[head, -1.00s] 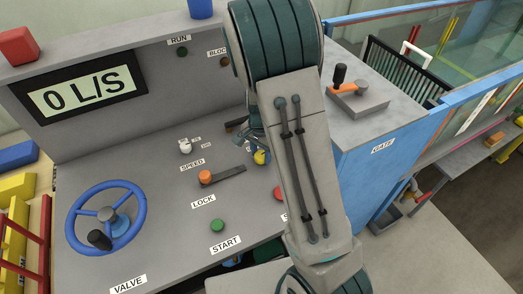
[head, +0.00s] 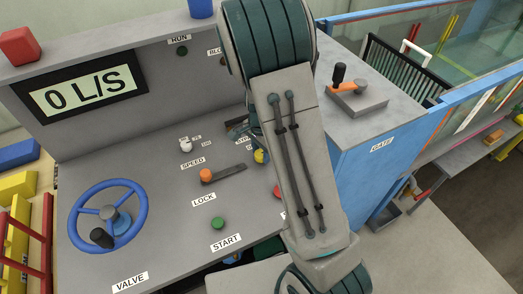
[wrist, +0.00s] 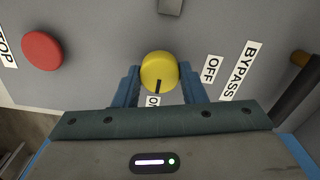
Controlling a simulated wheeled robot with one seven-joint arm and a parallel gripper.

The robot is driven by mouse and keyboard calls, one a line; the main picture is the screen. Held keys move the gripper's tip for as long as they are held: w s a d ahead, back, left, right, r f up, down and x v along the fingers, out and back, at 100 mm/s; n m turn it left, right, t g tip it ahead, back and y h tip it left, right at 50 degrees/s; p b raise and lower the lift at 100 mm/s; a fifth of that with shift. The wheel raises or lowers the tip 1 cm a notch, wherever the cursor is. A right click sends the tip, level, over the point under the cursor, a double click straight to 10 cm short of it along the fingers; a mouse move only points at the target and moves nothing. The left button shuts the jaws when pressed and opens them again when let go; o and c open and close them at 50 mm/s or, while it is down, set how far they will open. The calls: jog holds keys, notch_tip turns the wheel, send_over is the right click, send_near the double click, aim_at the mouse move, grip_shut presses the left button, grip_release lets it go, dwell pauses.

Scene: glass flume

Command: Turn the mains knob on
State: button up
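The mains knob (wrist: 159,71) is a round yellow knob with a black pointer mark. In the wrist view the mark points down, toward the partly hidden ON label (wrist: 152,101); the OFF label (wrist: 210,69) is to the right. In the head view the knob (head: 260,156) shows beside my arm. My gripper (wrist: 159,84) is open, with one blue finger on each side of the knob. I cannot tell whether either finger touches it. In the head view my arm hides part of the panel around the knob.
A red stop button (wrist: 42,51) lies left of the knob in the wrist view. A dark lever with a brown end (wrist: 300,57) is at the right near BYPASS.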

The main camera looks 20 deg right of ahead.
jog(key=o, duration=0.4)
notch_tip(320, 180, up, 14)
jog(key=shift+f+b, duration=0.1)
jog(key=shift+b, duration=0.25)
dwell(0.4)
